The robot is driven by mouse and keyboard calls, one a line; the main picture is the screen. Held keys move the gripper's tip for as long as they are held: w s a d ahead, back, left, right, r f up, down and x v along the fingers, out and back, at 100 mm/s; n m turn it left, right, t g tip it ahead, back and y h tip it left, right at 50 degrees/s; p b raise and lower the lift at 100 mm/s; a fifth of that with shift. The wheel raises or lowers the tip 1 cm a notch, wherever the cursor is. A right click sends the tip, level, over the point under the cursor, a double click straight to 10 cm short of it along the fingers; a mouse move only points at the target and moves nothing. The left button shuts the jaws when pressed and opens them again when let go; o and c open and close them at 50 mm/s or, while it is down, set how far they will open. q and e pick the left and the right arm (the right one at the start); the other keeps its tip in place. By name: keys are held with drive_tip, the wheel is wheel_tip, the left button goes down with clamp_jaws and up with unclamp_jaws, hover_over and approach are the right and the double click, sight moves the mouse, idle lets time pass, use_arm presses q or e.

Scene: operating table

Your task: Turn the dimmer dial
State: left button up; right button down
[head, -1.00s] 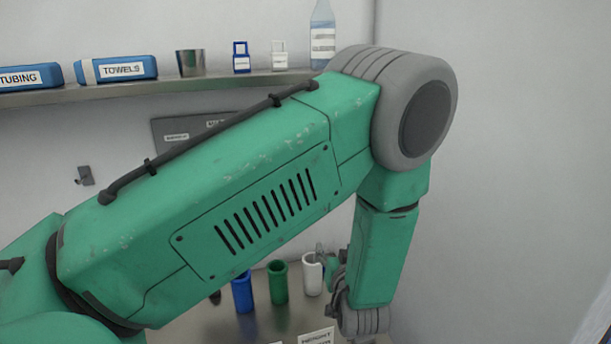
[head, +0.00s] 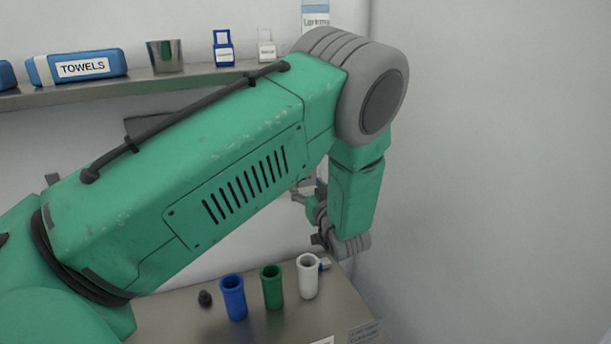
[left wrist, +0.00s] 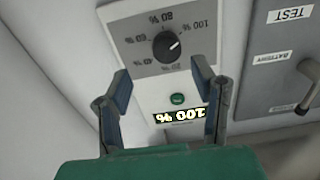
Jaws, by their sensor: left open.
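The dimmer dial (left wrist: 167,46) is a round black knob with a white pointer line, on a grey plate marked with percentages. It shows in the left wrist view, upside down, beyond my gripper. In the head view my left gripper (head: 308,200) is partly hidden by my arm. The dial is hidden there. My right gripper is not in view.
A grey panel (left wrist: 258,95) with a lever (left wrist: 308,90) and TEST and BATTERY labels is right of the dial plate. Blue (head: 233,300), green (head: 272,290) and white (head: 308,280) cups stand on the metal table. A shelf (head: 130,88) runs along the wall.

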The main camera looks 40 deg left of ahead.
sight(298, 179)
use_arm(q)
drive_tip(key=a, duration=0.2)
drive_tip(key=w+a, duration=0.1)
drive_tip(key=a, duration=0.1)
drive_tip(key=a+f, duration=0.1)
drive_tip(key=a, duration=0.2)
drive_tip(key=shift+w+p, duration=0.15)
drive_tip(key=shift+p, duration=0.2)
drive_tip(key=shift+r, duration=0.1)
drive_tip(key=shift+d+r, duration=0.1)
drive_tip(key=shift+d, duration=0.25)
drive_tip(key=shift+w+d+r, duration=0.1)
drive_tip(key=shift+w+d, duration=0.1)
drive_tip(key=shift+d, duration=0.3)
drive_tip(key=shift+w+d+r, duration=0.1)
drive_tip(key=shift+w+d, duration=0.05)
drive_tip(key=shift+d, duration=0.6)
drive_tip(key=shift+c, duration=1.1)
drive_tip(key=shift+s+r, duration=0.1)
drive_tip(key=c, duration=0.7)
drive_tip(key=shift+s+a, duration=0.2)
drive_tip(key=shift+a, duration=0.1)
drive_tip(key=shift+c, duration=1.2)
drive_tip(key=shift+w+a, duration=0.1)
drive_tip(key=shift+a, duration=0.25)
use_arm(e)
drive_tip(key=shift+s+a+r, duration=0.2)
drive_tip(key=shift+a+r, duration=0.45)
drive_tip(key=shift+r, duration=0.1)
